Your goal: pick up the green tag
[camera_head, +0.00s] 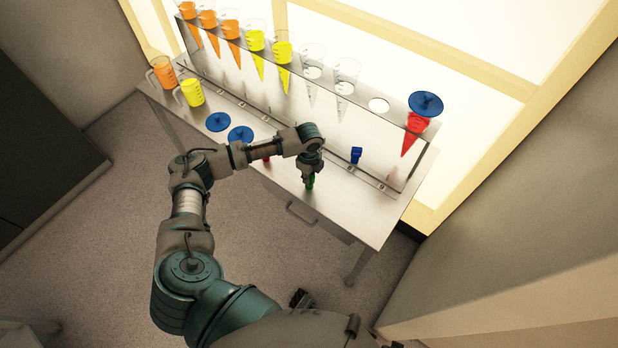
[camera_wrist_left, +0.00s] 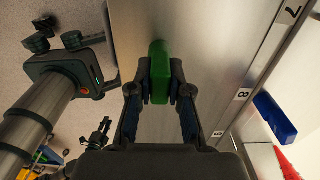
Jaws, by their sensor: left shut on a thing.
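The green tag (camera_wrist_left: 160,72) is between the two fingers of my left gripper (camera_wrist_left: 160,88) in the left wrist view. The gripper is shut on it. In the head view my left gripper (camera_head: 309,182) points down over the front of the metal table, and only a small part of the green tag (camera_head: 310,184) shows below it. I cannot tell whether the tag touches the table.
A blue tag (camera_head: 356,155) stands right of the gripper; a red item (camera_head: 266,159) is partly behind my arm. The rack (camera_head: 330,120) of orange, yellow, clear and red cones stands behind. Blue discs (camera_head: 218,122) and two cups, orange (camera_head: 163,73) and yellow (camera_head: 192,93), are at left.

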